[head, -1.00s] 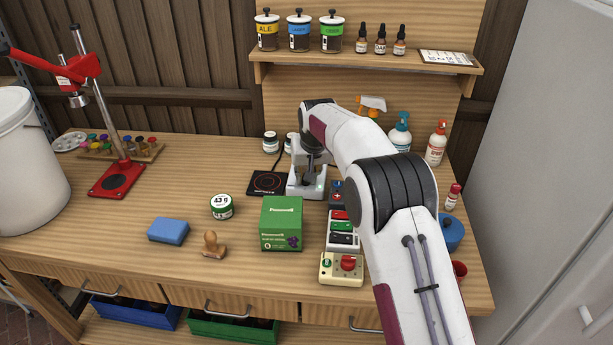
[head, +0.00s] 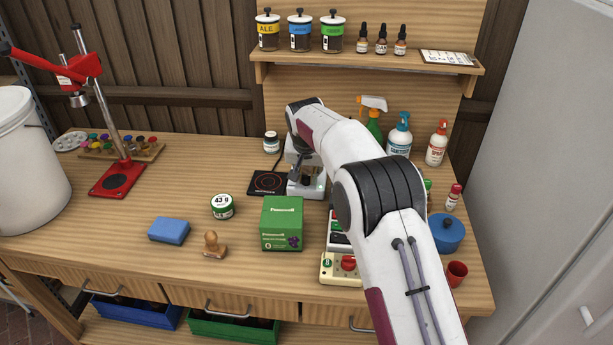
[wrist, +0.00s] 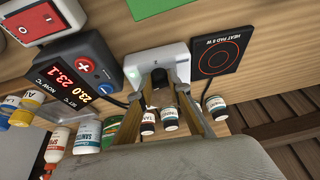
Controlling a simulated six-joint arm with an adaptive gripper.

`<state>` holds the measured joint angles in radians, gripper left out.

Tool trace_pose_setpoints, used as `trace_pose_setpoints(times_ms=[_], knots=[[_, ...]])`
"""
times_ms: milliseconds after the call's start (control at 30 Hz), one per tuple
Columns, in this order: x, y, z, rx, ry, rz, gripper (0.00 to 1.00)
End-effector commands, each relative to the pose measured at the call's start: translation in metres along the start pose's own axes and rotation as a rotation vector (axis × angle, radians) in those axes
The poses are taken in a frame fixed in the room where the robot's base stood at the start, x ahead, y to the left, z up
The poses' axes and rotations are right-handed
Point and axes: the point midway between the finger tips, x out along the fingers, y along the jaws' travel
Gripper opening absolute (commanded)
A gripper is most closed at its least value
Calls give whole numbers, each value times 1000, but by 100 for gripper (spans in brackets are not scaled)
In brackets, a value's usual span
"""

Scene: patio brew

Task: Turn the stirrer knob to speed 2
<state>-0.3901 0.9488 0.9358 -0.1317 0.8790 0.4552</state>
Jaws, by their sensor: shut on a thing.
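The stirrer is a small white unit (head: 306,188) at the back middle of the bench, partly hidden by my arm in the head view. Its white body (wrist: 172,62) shows near the top middle of the wrist view. A dark knob (wrist: 159,76) is on its near face. My gripper (wrist: 160,88) is at the stirrer's face, with its two fingers on either side of the knob and shut on it. In the head view my gripper (head: 299,172) is mostly hidden behind my wrist. The knob's pointer and speed marks are too small to read.
A black heat pad (wrist: 217,56) lies beside the stirrer. A dark temperature controller (wrist: 75,75) with red and yellow digits stands on its other side. Small jars (wrist: 168,118) stand close behind. A green box (head: 282,225) stands in front. The bench's left middle is mostly clear.

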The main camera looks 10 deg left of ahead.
Motion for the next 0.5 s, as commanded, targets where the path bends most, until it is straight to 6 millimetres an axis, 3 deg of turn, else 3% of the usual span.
trace_pose_setpoints(times_ms=[500], knots=[[0, 0, 0, 138, 6, 60, 0]])
